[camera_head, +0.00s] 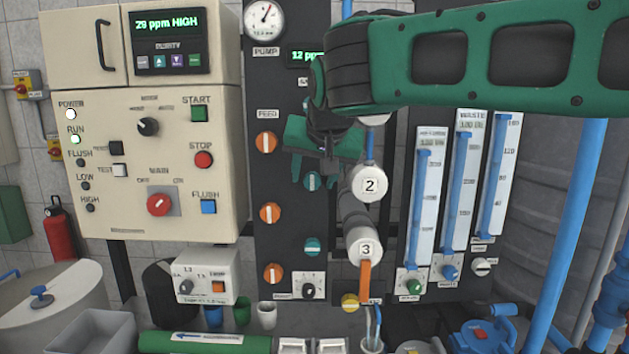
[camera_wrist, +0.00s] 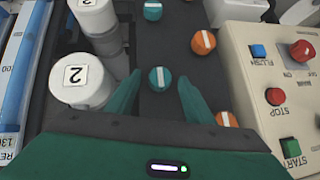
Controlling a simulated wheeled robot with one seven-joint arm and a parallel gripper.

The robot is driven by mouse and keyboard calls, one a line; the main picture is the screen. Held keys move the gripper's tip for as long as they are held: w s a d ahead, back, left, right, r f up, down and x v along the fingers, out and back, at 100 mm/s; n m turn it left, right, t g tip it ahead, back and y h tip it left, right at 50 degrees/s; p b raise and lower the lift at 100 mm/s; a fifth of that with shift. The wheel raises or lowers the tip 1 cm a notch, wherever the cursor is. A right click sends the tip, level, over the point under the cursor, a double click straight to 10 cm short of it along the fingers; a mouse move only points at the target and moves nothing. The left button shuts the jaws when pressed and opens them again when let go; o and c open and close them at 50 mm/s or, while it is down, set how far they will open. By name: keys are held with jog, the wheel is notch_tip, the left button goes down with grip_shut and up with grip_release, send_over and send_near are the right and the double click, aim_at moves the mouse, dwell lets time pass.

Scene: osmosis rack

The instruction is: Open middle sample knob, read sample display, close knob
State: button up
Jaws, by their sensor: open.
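The middle sample knob (camera_head: 312,181) is teal, on the dark panel left of the vessel marked 2. In the wrist view the knob (camera_wrist: 159,77) shows between my fingertips with a gap on each side. Its white bar runs upright there, while the bar of the lower teal knob (camera_wrist: 153,10) lies across. My gripper (camera_head: 314,166) is open just above and in front of the middle knob, holding nothing. The sample display (camera_head: 304,56) is lit green and reads "12 ppm"; my arm covers its right part. The top teal knob is hidden.
Orange feed knobs (camera_head: 267,142) line the panel to the left. White vessels marked 2 (camera_head: 370,186) and 3 (camera_head: 366,249) stand close on the right, with flow tubes (camera_head: 461,190) beyond. A beige control box (camera_head: 150,170) reading "29 ppm HIGH" is at left.

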jog(key=shift+w+f, duration=0.4)
jog(key=shift+w, duration=0.05)
jog(key=c, duration=1)
jog(key=shift+c, duration=0.2)
